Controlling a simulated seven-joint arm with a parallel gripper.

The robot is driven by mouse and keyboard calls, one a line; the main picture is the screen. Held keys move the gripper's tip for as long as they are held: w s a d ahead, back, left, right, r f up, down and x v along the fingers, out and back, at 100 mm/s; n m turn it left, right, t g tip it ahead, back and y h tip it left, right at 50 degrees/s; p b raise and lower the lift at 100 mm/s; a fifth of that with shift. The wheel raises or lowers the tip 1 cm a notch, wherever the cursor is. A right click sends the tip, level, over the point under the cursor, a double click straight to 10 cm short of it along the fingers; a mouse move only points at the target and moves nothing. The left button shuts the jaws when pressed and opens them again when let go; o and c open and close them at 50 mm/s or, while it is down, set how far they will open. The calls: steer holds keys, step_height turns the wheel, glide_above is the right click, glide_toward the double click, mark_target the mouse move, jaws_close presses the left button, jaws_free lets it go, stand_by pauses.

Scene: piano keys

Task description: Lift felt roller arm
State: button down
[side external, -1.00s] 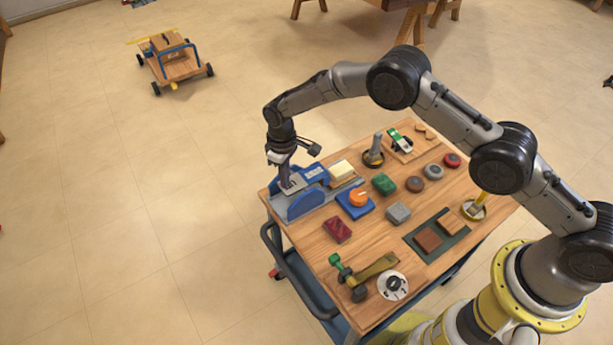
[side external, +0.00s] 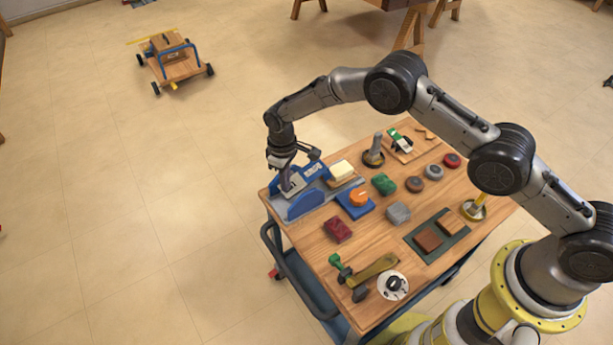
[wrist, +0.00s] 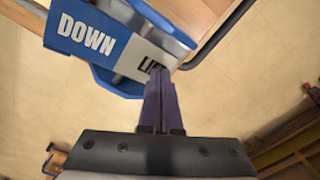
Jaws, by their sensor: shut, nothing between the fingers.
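The blue felt roller arm (side external: 313,169) is on a grey-and-blue fixture at the cart's far left corner. In the wrist view the arm (wrist: 88,38) carries a blue DOWN label and a white label, partly covered, with the letters "LI" showing. My gripper (side external: 287,186) is shut at the white-labelled end of the arm. In the wrist view the two dark purple fingers of my gripper (wrist: 160,76) are together, with nothing seen between them. Their tips overlap the white label's edge; I cannot tell whether they touch it.
A cream block (side external: 341,170) lies right of the arm. A blue pad with an orange knob (side external: 358,197), a red block (side external: 338,229) and a green block (side external: 384,184) are nearby on the wooden top. Open floor lies left of the cart.

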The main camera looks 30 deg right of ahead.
step_height(320, 180, up, 7)
stand_by(0.8)
steer(key=shift+r, duration=0.1)
